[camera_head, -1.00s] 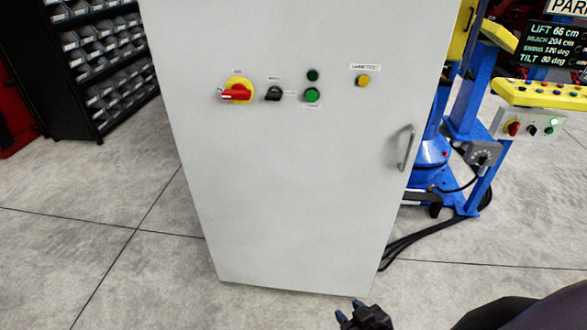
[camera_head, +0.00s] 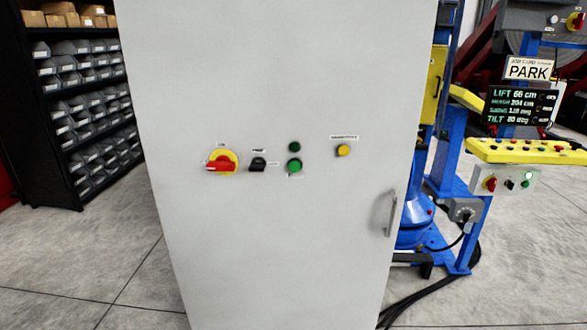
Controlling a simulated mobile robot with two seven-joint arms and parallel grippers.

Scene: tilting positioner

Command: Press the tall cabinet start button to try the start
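The tall light-grey cabinet (camera_head: 270,240) stands upright in the middle of the head view, its front facing me. A green button (camera_head: 294,166) sits on its door, with a small dark green lamp or button (camera_head: 295,147) just above it. To the left are a black selector knob (camera_head: 258,164) and a red rotary switch on a yellow plate (camera_head: 222,162). A yellow button or lamp (camera_head: 343,151) is to the right. The labels are too small to read. Neither of my grippers is in view.
A door handle (camera_head: 391,213) sticks out at the cabinet's right edge. A black shelf rack with grey bins (camera_head: 85,115) stands at left. At right are a blue positioner stand, a yellow button panel (camera_head: 525,151), a PARK sign (camera_head: 528,69) and cables on the floor. Floor at left is clear.

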